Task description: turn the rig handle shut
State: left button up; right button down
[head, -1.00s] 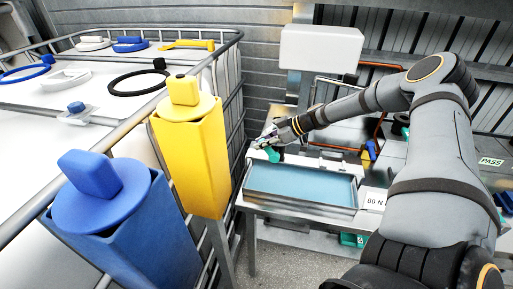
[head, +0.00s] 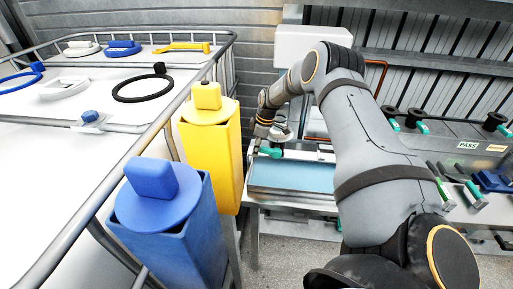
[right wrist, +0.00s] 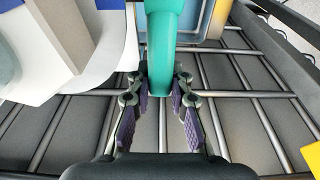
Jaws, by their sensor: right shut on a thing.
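The rig handle is a teal lever (head: 270,152) at the back left corner of the bench, above a blue-floored tray. My right gripper (head: 273,137) is at this lever, small and partly hidden by its own wrist in the head view. In the right wrist view the teal handle (right wrist: 164,40) comes down from the top edge between the two fingers of my right gripper (right wrist: 161,85). The gripper is shut on the handle. The handle's pivot is hidden. My left gripper is not in view.
The shallow tray (head: 292,190) is in front of the handle. A white box (head: 312,45) stands behind. Teal-handled fixtures (head: 420,128) line the right bench.

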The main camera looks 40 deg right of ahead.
jog(key=shift+f+g+h+b, duration=0.3)
jog(key=shift+f+g+b, duration=0.1)
jog(key=shift+f+b, duration=0.05)
dwell(0.3)
jog(key=c, duration=1.2)
grip_release()
jog(key=shift+s+r, duration=0.1)
jog(key=r, duration=0.7)
jog(key=shift+s+d+r, duration=0.25)
jog(key=shift+s+d, duration=0.1)
